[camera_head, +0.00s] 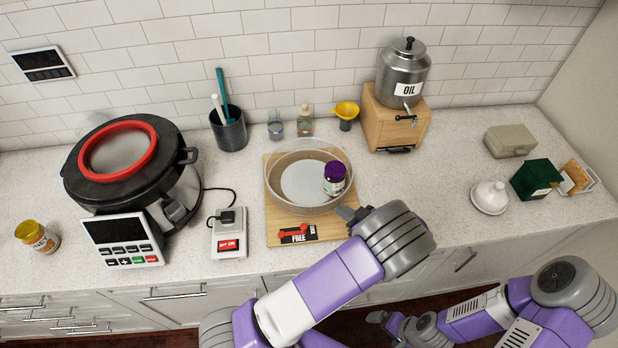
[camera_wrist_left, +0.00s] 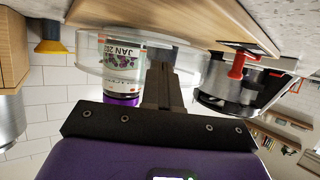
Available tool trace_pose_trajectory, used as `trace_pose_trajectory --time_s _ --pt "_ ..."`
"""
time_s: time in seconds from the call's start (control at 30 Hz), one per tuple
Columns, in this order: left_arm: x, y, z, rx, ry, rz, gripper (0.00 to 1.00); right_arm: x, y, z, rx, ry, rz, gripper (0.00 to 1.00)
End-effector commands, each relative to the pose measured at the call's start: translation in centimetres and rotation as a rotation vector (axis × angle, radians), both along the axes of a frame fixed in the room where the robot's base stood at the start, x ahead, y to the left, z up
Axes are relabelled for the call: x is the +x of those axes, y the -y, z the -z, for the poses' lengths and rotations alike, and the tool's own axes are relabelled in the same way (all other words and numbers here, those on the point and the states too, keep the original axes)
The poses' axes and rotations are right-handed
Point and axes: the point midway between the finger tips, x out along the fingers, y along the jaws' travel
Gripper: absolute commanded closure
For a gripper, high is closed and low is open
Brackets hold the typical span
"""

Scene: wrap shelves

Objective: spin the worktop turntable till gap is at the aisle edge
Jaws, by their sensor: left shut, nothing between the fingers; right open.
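The worktop turntable (camera_head: 300,205) is a round tray with a clear wall on a wooden board (camera_head: 272,236). A purple-lidded jar (camera_head: 334,178) stands in it at the right. I cannot make out the gap in the wall for certain. My left gripper (camera_head: 350,213) is shut and empty at the tray's front right edge; I cannot tell whether it touches the wall. In the left wrist view its fingers (camera_wrist_left: 162,85) are beside the jar (camera_wrist_left: 123,65), whose label reads JAN. My right gripper (camera_head: 378,317) is open, low in front of the counter.
A red lever (camera_head: 292,232) on the board's front sits by the word FREE. A large pot (camera_head: 130,165) and a switch box (camera_head: 229,233) are left. An oil dispenser (camera_head: 402,80) stands back right.

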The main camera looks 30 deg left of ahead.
Motion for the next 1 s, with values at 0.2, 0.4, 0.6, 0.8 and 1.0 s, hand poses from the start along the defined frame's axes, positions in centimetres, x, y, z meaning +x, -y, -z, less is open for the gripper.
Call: trace_pose_trajectory --time_s 0.2,0.4,0.6,0.8,1.0 --pt "0.3 -0.5 0.0 0.000 0.000 -0.001 1.00 0.0 0.0 0.0 0.000 0.000 0.000 0.00" --pt "0.6 -1.0 0.0 0.000 0.000 -0.001 1.00 0.0 0.0 0.0 0.000 0.000 0.000 0.00" --pt "0.8 -1.3 0.0 0.000 0.001 0.000 1.00 0.0 0.0 -0.1 0.000 0.000 0.000 0.00" --pt "1.1 -1.0 0.0 -0.002 0.001 -0.001 1.00 0.0 0.0 0.0 0.000 0.000 0.000 0.00" --pt "2.1 -0.4 0.0 -0.001 0.002 -0.002 1.00 0.0 0.0 0.1 0.000 0.000 0.000 0.00"
